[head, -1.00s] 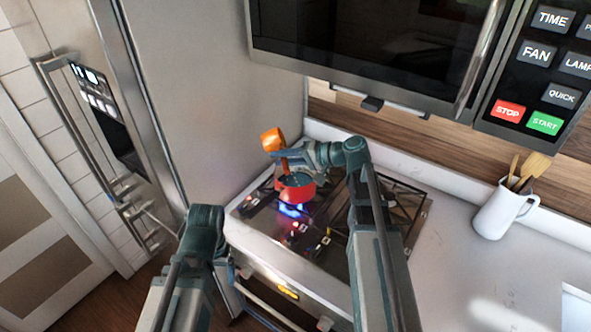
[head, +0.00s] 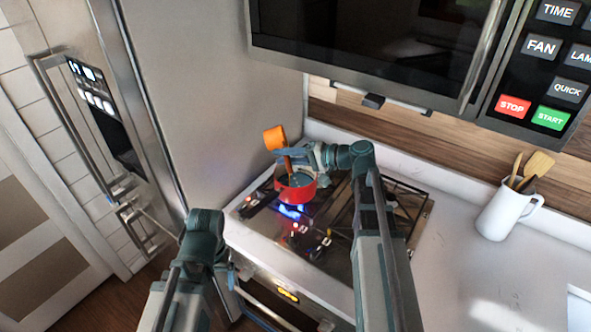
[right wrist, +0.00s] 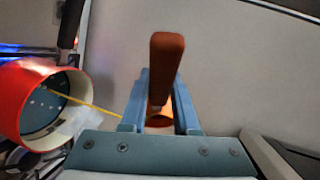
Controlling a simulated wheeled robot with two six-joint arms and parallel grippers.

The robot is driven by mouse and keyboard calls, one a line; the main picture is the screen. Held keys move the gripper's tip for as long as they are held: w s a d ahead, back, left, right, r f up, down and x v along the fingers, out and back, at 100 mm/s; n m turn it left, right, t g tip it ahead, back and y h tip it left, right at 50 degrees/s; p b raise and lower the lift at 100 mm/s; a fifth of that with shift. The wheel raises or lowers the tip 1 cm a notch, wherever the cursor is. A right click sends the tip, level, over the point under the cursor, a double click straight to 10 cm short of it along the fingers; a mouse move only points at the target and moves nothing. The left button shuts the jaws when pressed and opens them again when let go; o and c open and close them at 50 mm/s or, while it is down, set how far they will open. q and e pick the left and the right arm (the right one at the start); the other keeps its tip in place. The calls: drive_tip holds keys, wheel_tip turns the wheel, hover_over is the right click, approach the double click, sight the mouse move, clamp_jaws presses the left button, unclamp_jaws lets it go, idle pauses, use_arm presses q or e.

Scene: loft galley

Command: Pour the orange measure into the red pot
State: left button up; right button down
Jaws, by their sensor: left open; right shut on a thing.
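The orange measure (head: 274,138) is above and slightly left of the red pot (head: 296,193) in the head view. My right gripper (head: 288,154) is shut on its handle, which also shows upright between the fingers in the right wrist view (right wrist: 165,70). The pot is apart at the left there (right wrist: 14,95), with a dark inside with small pale specks. A thin yellow line runs from the pot toward the gripper; I cannot tell what it is. My left gripper (head: 234,273) is low in front of the counter, away from the pot, open and mostly hidden by its arm.
The pot sits on the stove (head: 340,225) over a blue flame. A white pitcher (head: 500,214) with wooden utensils stands on the counter at the right. A microwave (head: 370,50) hangs above, and a tall fridge panel (head: 210,90) is at the left. The right counter is partly free.

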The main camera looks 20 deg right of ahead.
drive_tip(key=shift+s+d+y+b, duration=0.15)
drive_tip(key=shift+d+y+b, duration=0.45)
drive_tip(key=shift+b, duration=0.3)
drive_tip(key=shift+s+d+r+m+t+y+b, duration=0.1)
drive_tip(key=shift+d+m+t+y+b, duration=0.35)
drive_tip(key=shift+b, duration=1.15)
drive_tip(key=shift+s+d+r+m+t+y+b, duration=0.15)
drive_tip(key=shift+m+t+y+b, duration=0.45)
drive_tip(key=shift+b, duration=0.95)
drive_tip(key=shift+d+f+m+t+y+b, duration=0.15)
drive_tip(key=shift+t+y+b, duration=0.25)
drive_tip(key=shift+b, duration=0.5)
drive_tip(key=shift+d+r+m+t+y+b, duration=0.1)
drive_tip(key=shift+d+m+t+y+b, duration=0.25)
drive_tip(key=shift+b, duration=0.6)
drive_tip(key=shift+f+m+t+y+b, duration=0.15)
drive_tip(key=shift+t+y+b, duration=0.35)
drive_tip(key=shift+b, duration=0.4)
